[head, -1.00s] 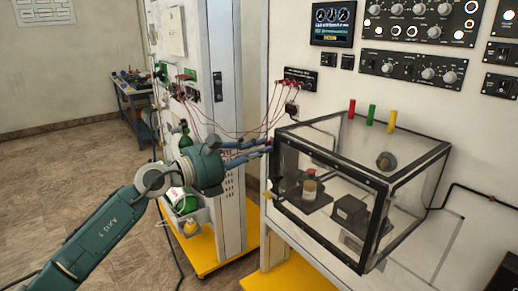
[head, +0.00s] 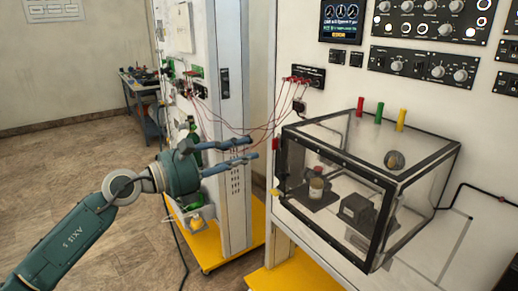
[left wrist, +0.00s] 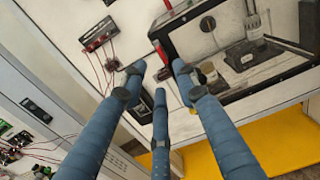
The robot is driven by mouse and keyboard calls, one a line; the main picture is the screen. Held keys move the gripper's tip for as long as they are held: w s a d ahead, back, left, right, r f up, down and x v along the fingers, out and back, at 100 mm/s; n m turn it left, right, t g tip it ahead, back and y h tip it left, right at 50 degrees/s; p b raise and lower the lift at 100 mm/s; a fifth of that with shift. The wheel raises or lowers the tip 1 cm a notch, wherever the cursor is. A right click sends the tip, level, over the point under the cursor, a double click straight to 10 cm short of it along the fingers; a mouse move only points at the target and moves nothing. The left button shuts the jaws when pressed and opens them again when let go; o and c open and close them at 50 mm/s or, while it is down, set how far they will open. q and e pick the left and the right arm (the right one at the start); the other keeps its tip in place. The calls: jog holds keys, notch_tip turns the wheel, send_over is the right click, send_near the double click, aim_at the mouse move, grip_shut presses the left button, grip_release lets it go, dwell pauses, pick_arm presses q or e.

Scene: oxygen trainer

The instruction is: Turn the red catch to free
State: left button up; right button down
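The red catch (head: 276,143) sits at the left edge of the clear, black-framed box (head: 335,207), near the top of its front. It shows as a small upright red piece in the left wrist view (left wrist: 161,52), just beyond my fingertips. My left gripper (head: 250,148) points at it from the left. Its fingers are spread with nothing between them, and a gap shows between the fingertips and the catch. The left wrist view also shows the open fingers (left wrist: 158,78). My right gripper is not in view.
Red, green and yellow cylinders (head: 380,112) stand on the box top. Thin red leads (head: 235,128) hang between the wall panel and the white cabinet (head: 223,60), behind my gripper. A yellow base (head: 290,275) lies below. Open floor lies at left.

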pick_arm(q)
jog(key=shift+v, duration=2.35)
